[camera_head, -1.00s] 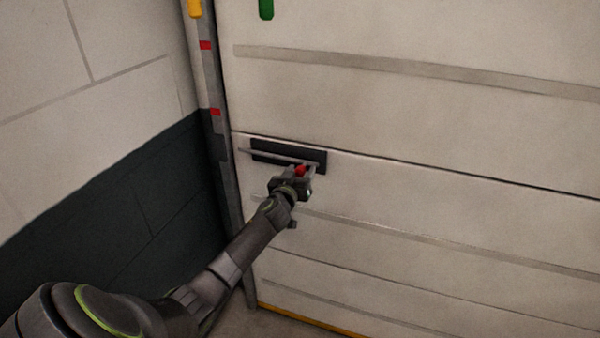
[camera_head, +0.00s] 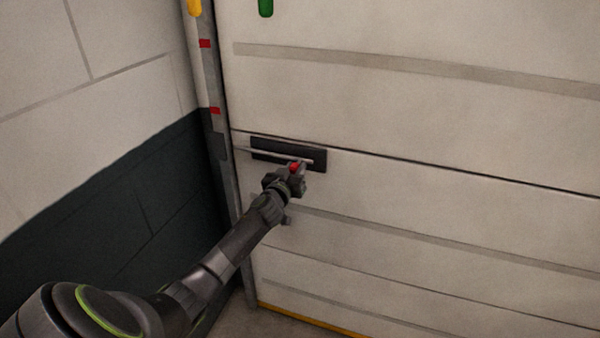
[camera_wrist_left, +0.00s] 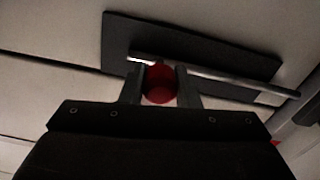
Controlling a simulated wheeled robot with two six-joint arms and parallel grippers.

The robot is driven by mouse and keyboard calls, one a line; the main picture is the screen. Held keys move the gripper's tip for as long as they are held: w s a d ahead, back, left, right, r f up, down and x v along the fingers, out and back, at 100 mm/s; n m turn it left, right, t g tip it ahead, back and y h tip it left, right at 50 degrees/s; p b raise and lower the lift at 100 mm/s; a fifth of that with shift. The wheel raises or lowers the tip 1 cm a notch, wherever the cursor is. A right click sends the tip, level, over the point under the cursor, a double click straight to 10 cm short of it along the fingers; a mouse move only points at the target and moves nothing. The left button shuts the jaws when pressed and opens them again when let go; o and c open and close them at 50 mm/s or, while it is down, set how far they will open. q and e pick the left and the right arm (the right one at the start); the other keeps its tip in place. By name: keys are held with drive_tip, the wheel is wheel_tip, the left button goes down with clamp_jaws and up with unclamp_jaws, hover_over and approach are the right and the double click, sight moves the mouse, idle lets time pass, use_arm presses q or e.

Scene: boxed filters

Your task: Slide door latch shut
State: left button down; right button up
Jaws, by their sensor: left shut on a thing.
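The door latch is a thin grey bar (camera_head: 268,154) on a dark backing plate (camera_head: 317,155) fixed to the pale panelled door (camera_head: 420,130). Its left end reaches the door's left edge, by the grey frame post. A red knob (camera_head: 294,167) is on the bar. My left gripper (camera_head: 297,168) is shut on the red knob. In the left wrist view the red knob (camera_wrist_left: 160,84) sits between the two fingers, and the bar (camera_wrist_left: 210,73) runs across the plate (camera_wrist_left: 190,45) behind it. Whether the bar's tip enters the post is too small to tell. My right gripper is not in view.
A grey post (camera_head: 212,90) with red marks stands along the door's left edge, beside a white and dark block wall (camera_head: 110,190). A yellow strip (camera_head: 310,319) runs along the door's bottom. A green piece (camera_head: 265,8) is higher on the door.

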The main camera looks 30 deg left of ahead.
use_arm(q)
drive_tip(key=a, duration=0.2)
drive_tip(key=s+a+b, duration=0.1)
drive_tip(key=a, duration=0.1)
drive_tip(key=shift+a, duration=0.2)
drive_tip(key=c, duration=1.4)
unclamp_jaws()
drive_tip(key=shift+c, duration=0.2)
drive_tip(key=o, duration=0.4)
drive_tip(key=shift+s+a, duration=0.1)
drive_tip(key=shift+a, duration=0.1)
drive_tip(key=shift+c, duration=0.2)
drive_tip(key=shift+d, duration=0.1)
